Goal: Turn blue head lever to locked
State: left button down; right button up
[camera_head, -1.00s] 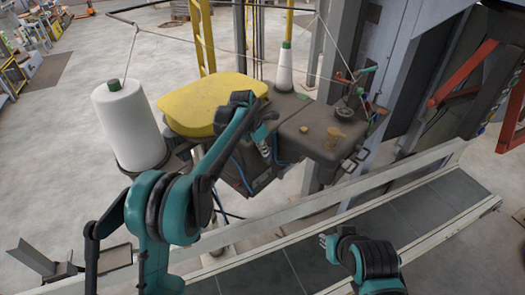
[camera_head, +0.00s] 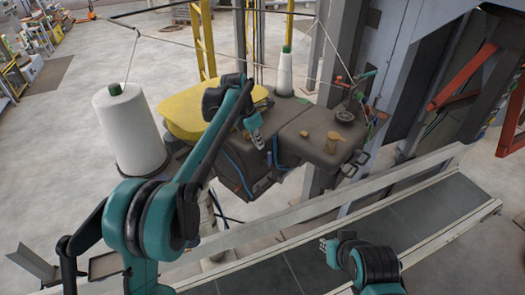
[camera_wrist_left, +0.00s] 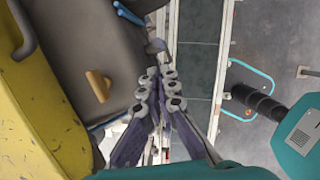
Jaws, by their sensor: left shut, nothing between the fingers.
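The dark grey machine head (camera_head: 318,130) stands beyond the conveyor, with tan knobs on top. It fills much of the left wrist view (camera_wrist_left: 75,45). A small blue lever-like part (camera_wrist_left: 130,14) shows at the top of that view, past the head's edge; I cannot tell its setting. My left gripper (camera_head: 257,141) is over the head's near left side. In the left wrist view its fingers (camera_wrist_left: 160,82) are together and empty, apart from the blue part. My right gripper (camera_head: 327,243) is low over the conveyor, its jaws too small to judge.
A yellow cover (camera_head: 190,118) adjoins the head on the left. A large white thread cone (camera_head: 128,128) stands farther left, and a smaller cone (camera_head: 285,72) behind. The conveyor (camera_head: 405,222) and its rail run along the front. Thread lines cross above the head.

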pick_arm(q)
jog(key=v, duration=0.4)
jog(key=shift+r, duration=0.15)
jog(key=shift+a, duration=0.1)
jog(key=s+a+f+m+t+b, duration=0.1)
jog(key=s+a+f+m+b, duration=0.25)
jog(key=s, duration=0.25)
jog(key=s+a+f+m+t+y+b, duration=0.1)
jog(key=s+a+f+m+b, duration=0.25)
jog(key=s+m, duration=0.2)
jog(key=s+a+f+m+t+b, duration=0.1)
jog(key=s+a+f+m+b, duration=0.1)
jog(key=s+a+m+b, duration=0.3)
jog(key=s+a+f+m+t+y+b, duration=0.1)
jog(key=s+a+f+m+t+b, duration=0.1)
jog(key=s+f+m+b, duration=0.5)
jog(key=s+a+f+m, duration=0.1)
jog(key=s+f+m, duration=0.3)
jog(key=s+f, duration=0.6)
notch_tip(320, 180, down, 2)
jog(key=shift+s+a+f+y, duration=0.1)
jog(key=shift+s+a+y, duration=0.05)
jog(key=shift+a+y, duration=0.2)
